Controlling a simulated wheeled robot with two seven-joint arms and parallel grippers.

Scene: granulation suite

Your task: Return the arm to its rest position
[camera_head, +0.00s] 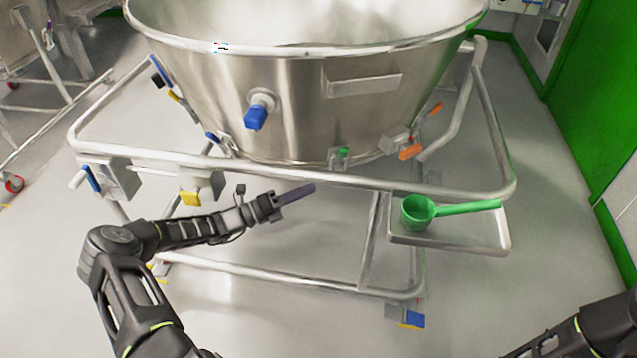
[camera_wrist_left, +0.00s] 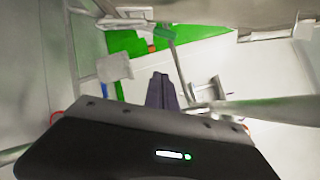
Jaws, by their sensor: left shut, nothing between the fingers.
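My left arm reaches in from the left in the head view, and its gripper (camera_head: 312,188) points right, in front of the steel cart frame below the bowl. The purple-grey fingers are shut with nothing between them. They also show in the left wrist view (camera_wrist_left: 161,78), pointing away from the camera. My right arm (camera_head: 590,330) shows only partly at the bottom right corner of the head view. Its gripper is not in view.
A large steel bowl (camera_head: 300,85) sits on a wheeled tubular frame (camera_head: 290,173). A green scoop (camera_head: 418,212) lies on a small side tray (camera_head: 450,240) at the frame's right. Blue, yellow and orange handles stick out. Grey floor (camera_head: 250,325) is clear in front.

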